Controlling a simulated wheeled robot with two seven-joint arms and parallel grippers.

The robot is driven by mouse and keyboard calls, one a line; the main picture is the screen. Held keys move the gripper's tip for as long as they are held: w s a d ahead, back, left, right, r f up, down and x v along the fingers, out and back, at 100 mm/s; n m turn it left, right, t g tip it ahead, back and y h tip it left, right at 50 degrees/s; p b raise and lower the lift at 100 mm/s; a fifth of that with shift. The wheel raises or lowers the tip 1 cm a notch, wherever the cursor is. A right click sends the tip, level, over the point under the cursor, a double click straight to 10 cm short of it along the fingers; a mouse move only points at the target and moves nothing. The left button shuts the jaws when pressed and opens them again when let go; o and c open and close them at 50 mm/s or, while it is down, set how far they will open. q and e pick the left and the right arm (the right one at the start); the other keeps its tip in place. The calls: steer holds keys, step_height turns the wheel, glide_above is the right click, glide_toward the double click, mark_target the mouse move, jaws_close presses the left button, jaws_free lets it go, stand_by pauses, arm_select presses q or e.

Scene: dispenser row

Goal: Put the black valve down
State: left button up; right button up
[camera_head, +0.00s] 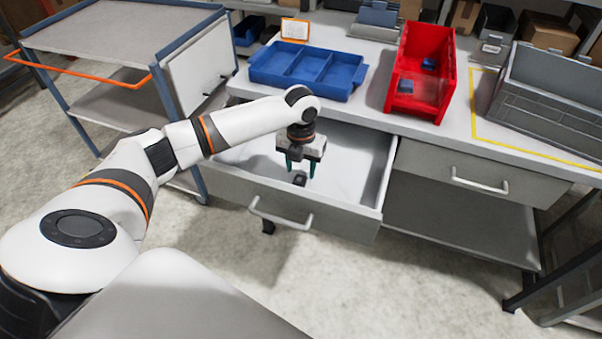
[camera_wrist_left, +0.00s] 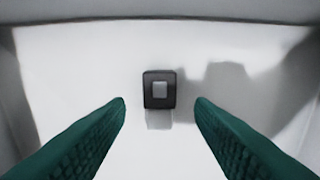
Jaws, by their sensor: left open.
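The black valve (camera_wrist_left: 159,89) shows in the left wrist view as a small dark block with a grey square on top. It lies on the white floor of the open drawer (camera_head: 235,160), and in the head view it is a small dark shape (camera_head: 299,180) under my left gripper. My left gripper (camera_head: 300,172) is open, with its two green fingers above the valve and apart from it. In the left wrist view the valve sits between and beyond the fingertips. My right gripper is not in view.
On the bench stand a blue divided tray (camera_head: 258,76), a red bin (camera_head: 445,85) with small blue pieces inside, and a grey crate (camera_head: 535,110). A closed drawer (camera_head: 455,170) is at the right. A grey cart (camera_head: 110,35) stands at the left. The drawer floor around the valve is clear.

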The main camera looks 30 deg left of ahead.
mark_target(301, 176)
arm_select(q)
step_height(301, 176, up, 9)
steer(key=shift+f, duration=0.15)
stand_by(0.4)
